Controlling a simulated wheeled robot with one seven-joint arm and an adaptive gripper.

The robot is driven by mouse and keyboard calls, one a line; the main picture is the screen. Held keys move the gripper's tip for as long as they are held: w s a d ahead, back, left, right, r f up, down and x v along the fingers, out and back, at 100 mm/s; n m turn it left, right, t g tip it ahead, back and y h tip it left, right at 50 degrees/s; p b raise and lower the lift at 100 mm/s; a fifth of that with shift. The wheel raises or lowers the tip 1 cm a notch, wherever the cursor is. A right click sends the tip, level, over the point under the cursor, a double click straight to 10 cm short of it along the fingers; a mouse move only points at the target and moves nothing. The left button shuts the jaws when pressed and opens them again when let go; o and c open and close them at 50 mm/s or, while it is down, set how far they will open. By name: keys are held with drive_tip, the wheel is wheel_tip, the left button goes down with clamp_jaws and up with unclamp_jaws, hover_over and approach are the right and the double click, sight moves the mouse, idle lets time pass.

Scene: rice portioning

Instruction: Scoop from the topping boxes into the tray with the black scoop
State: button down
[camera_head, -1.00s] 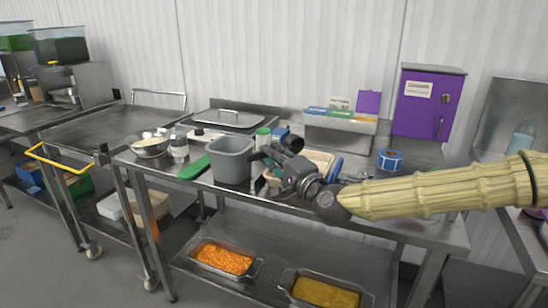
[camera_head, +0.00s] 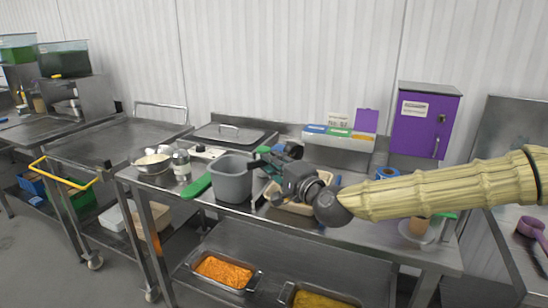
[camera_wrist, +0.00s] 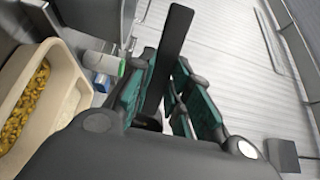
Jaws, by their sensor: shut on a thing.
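My gripper (camera_head: 272,172) is over the steel table, just right of the grey bin. In the wrist view its teal fingers (camera_wrist: 165,95) are closed around a black bar, which looks like the handle of the black scoop (camera_wrist: 176,45). The scoop's bowl is hidden. The beige tray (camera_head: 290,207) is partly hidden below my gripper; the wrist view shows a beige tray (camera_wrist: 62,112) at left with yellow food in it. Two steel topping boxes stand on the lower shelf: one with orange topping (camera_head: 222,272), one with yellow-brown topping (camera_head: 318,301), cut by the frame edge.
The grey bin (camera_head: 232,180) stands close left of my gripper. A green-handled item (camera_head: 197,186), a bowl (camera_head: 152,163) and a jar (camera_head: 181,165) are farther left. A blue tape roll (camera_head: 387,172) and a cup (camera_head: 416,228) are near my arm. A purple cabinet (camera_head: 425,122) stands behind.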

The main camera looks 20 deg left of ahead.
drive_tip(key=shift+r+g+h+p, duration=0.25)
drive_tip(key=shift+g+h+p, duration=0.3)
drive_tip(key=shift+p, duration=1.9)
drive_tip(key=shift+r+g+h+p, duration=0.3)
drive_tip(key=shift+h+p, duration=0.45)
drive_tip(key=shift+p, duration=1.65)
drive_tip(key=h+p, duration=0.1)
drive_tip(key=p, duration=0.3)
drive_tip(key=g+h+p, duration=0.1)
drive_tip(key=p, duration=0.3)
drive_tip(key=shift+r+g, duration=0.2)
drive_tip(key=shift+g, duration=0.05)
